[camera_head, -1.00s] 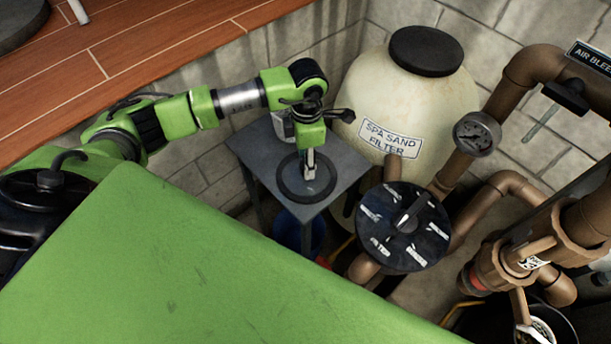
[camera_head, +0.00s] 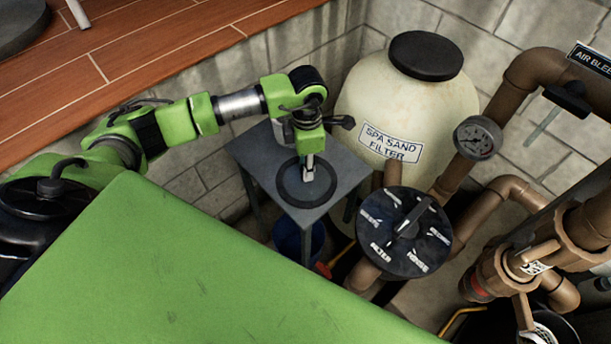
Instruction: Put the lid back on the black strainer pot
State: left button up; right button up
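The lid (camera_head: 285,190), a dark ring with a greyer middle, lies flat on a small grey table (camera_head: 338,164). My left gripper (camera_head: 309,173) points down over the lid, with its fingertips at the ring's middle. It is too small to tell whether the fingers are open or shut, or whether they touch the lid. The black strainer pot (camera_head: 497,327) is at the bottom right, partly cut off by the frame edge, with a pale basket inside its open top. My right gripper is not in view.
A cream sand filter tank (camera_head: 362,97) stands behind the table. A black multiport valve (camera_head: 403,232) and brown pipes (camera_head: 515,75) stand between the table and the pot. A blue bucket (camera_head: 290,237) is below the table. A wooden deck (camera_head: 130,60) borders the upper left.

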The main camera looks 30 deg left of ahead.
pick_arm(q)
jog(key=shift+r+p, duration=0.65)
jog(key=shift+r, duration=0.55)
jog(key=shift+r+p, duration=0.75)
jog(key=shift+r, duration=0.6)
